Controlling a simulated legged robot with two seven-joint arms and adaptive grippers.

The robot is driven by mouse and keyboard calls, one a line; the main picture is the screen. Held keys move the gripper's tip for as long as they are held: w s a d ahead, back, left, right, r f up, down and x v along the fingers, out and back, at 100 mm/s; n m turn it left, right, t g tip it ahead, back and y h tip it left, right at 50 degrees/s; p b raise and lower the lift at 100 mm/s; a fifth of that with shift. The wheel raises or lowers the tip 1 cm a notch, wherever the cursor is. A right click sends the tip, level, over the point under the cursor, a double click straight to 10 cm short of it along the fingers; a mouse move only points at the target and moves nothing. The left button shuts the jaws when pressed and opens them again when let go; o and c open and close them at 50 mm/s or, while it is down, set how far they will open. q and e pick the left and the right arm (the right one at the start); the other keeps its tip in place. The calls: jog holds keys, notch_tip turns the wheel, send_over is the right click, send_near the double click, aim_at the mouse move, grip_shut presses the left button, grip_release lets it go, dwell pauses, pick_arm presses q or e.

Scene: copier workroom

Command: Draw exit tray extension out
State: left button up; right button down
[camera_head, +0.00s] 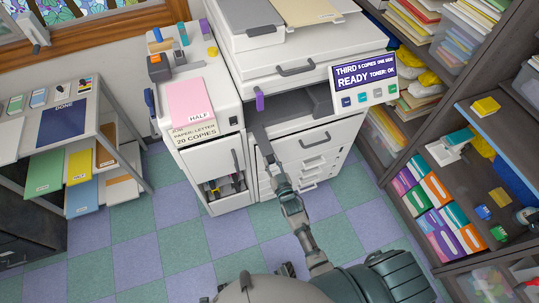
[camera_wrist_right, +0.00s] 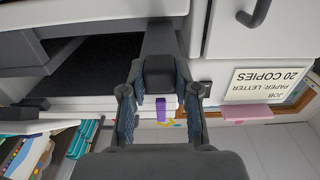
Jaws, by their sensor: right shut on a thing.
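The exit tray extension (camera_head: 260,134) is a dark grey strip that sticks out of the copier's dark exit tray opening (camera_head: 311,98), below the scanner lid. It also shows in the right wrist view (camera_wrist_right: 160,40), between the finger ends. My right gripper (camera_head: 269,158) is at the extension's near end and shut on it. My left gripper does not show.
A purple tab (camera_head: 260,102) stands by the opening's left corner. A white cabinet (camera_head: 199,122) with job cards is left of it. The status screen (camera_head: 363,81) hangs at right. Paper drawers (camera_head: 310,141) lie below. Shelves flank the right; the tiled floor (camera_head: 170,235) is open.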

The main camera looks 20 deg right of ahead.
jog(key=shift+s, duration=0.1)
jog(key=c, duration=0.8)
grip_release()
jog(key=shift+c, duration=0.2)
jog(key=s, duration=1.2)
jog(key=shift+d, duration=0.15)
jog(key=s+f+n+g, duration=0.1)
jog(key=s+f+g, duration=0.6)
jog(key=f, duration=0.7)
jog(key=s+f+g, duration=0.5)
jog(key=s+f, duration=0.4)
jog(key=f, duration=0.6)
jog(key=s+d+f+g, duration=0.2)
jog(key=s+f+g, duration=0.2)
jog(key=s, duration=0.8)
notch_tip(320, 180, down, 2)
jog(key=shift+f+n, duration=0.1)
jog(key=shift+n, duration=0.3)
